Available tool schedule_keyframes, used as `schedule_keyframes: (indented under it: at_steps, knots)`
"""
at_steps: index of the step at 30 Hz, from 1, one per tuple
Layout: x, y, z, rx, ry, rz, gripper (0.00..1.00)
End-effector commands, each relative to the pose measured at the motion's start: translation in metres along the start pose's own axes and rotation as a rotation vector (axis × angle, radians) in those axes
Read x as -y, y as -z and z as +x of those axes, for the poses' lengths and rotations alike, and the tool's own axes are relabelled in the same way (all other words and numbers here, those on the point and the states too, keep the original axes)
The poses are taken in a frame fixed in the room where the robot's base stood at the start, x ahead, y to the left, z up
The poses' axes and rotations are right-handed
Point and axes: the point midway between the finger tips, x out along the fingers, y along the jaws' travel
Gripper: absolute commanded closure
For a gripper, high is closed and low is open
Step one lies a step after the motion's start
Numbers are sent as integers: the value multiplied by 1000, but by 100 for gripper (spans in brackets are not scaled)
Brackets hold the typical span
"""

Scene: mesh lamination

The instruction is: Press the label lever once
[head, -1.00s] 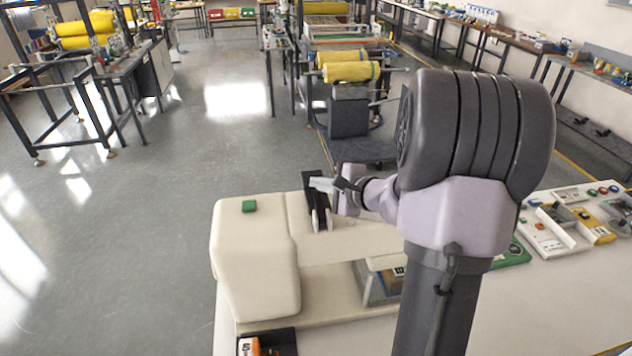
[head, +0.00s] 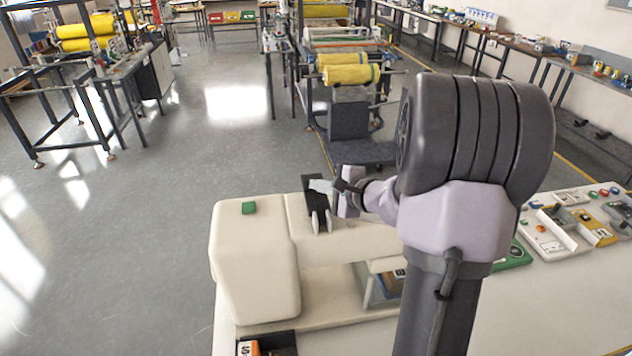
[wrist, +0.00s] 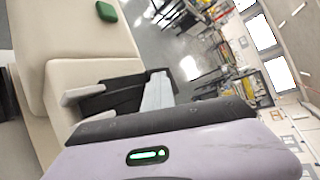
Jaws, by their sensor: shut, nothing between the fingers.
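A cream sewing-machine-shaped label machine (head: 255,265) stands on the table in front of me. The black label lever (head: 312,192) rises from the top of its arm, beside two pale upright prongs. My gripper (head: 321,186) is shut and empty, reaching in from the right with its pale fingertips at the black lever. In the wrist view, my pale grey fingers (wrist: 158,92) lie close beside the black lever (wrist: 118,95), with a cream prong to its left. I cannot tell whether the fingers touch the lever.
A green button (head: 249,208) sits on the machine's top left; it also shows in the wrist view (wrist: 106,12). A dark tray (head: 275,344) with an orange item is at the front. Control panels (head: 560,228) stand on the right. Open floor lies left.

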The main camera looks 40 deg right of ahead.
Motion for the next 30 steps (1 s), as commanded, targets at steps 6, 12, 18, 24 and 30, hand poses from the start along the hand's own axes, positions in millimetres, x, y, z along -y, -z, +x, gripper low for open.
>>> schedule_keyframes:
  at_steps: [6,12,18,24,30]
  knots:
    - [7,-7,-10,-1,-1,-1,100]
    - [14,-13,-18,0,-2,-1,100]
    - [20,-20,-26,-1,-1,-1,100]
    - [25,-24,-33,0,-1,-1,100]
    - [25,-24,-33,0,-1,0,100]
